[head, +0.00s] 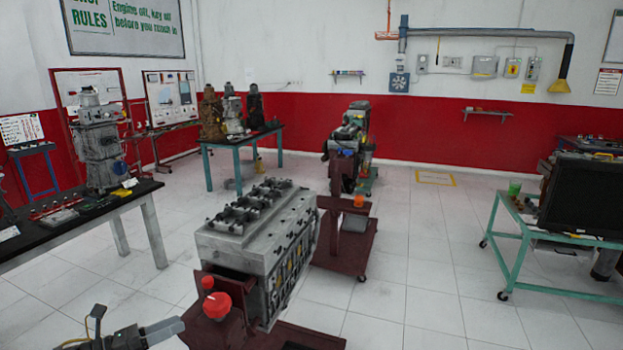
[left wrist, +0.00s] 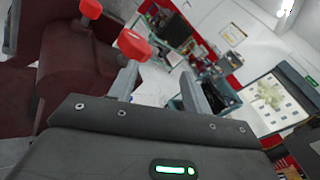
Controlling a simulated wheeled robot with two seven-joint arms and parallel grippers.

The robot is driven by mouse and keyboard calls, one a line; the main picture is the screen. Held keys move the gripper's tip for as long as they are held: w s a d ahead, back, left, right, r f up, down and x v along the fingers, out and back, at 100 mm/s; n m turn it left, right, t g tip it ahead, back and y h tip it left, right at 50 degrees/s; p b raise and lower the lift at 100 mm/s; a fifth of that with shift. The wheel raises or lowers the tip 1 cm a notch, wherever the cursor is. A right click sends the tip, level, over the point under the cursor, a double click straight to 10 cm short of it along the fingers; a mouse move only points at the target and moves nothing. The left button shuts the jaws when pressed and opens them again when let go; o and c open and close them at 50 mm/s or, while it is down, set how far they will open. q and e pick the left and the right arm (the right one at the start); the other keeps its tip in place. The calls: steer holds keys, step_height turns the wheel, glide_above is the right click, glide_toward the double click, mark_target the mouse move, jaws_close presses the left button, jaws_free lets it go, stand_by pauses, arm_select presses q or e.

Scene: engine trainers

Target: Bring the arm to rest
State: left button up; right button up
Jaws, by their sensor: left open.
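My left gripper (head: 158,332) shows at the bottom left of the head view, low in front of the engine stand. In the left wrist view its two fingers (left wrist: 158,88) stand apart with nothing between them. The grey engine block (head: 258,235) sits on a dark red stand (head: 232,290) just right of the gripper. The stand's red knob (head: 217,304) is near the gripper and apart from it. A red knob also shows in the left wrist view (left wrist: 134,45), beside the left-hand finger. My right gripper is in neither view.
A black-topped table (head: 75,222) with an engine part stands at the left. A second engine (head: 348,140) on a red stand is farther back. A green wheeled cart (head: 520,235) with a dark screen stands at the right. Tiled floor between them is clear.

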arm_select(q)
steer(key=s+d+f+n+t+y, duration=0.1)
steer(key=s+d+f+n+y, duration=0.25)
steer(key=f+n, duration=0.45)
steer(key=s+d+f+n+t+y, duration=0.1)
steer(key=s+d+f+n+y, duration=0.3)
steer(key=n, duration=0.8)
steer(key=s+a+f+n+g+y, duration=0.1)
steer(key=s+f+n+g+y, duration=0.3)
steer(key=s+n, duration=0.6)
steer(key=s+f+n+g+y, duration=0.2)
steer(key=s+f+n+g, duration=0.25)
steer(key=s+n, duration=0.6)
steer(key=s+f+m+g+b, duration=0.1)
steer(key=s+f+b, duration=0.15)
steer(key=f, duration=1.25)
steer(key=s+f+m+g+b, duration=0.1)
steer(key=f+b, duration=0.2)
steer(key=f, duration=1.2)
steer(key=s+a+f+b, duration=0.1)
steer(key=s+f+b, duration=0.1)
steer(key=s+f, duration=0.6)
steer(key=s+a+f+g+b, duration=0.1)
steer(key=s+a+f+b, duration=0.1)
steer(key=s+f, duration=0.7)
step_height(320, 180, down, 4)
steer(key=shift+f, duration=0.1)
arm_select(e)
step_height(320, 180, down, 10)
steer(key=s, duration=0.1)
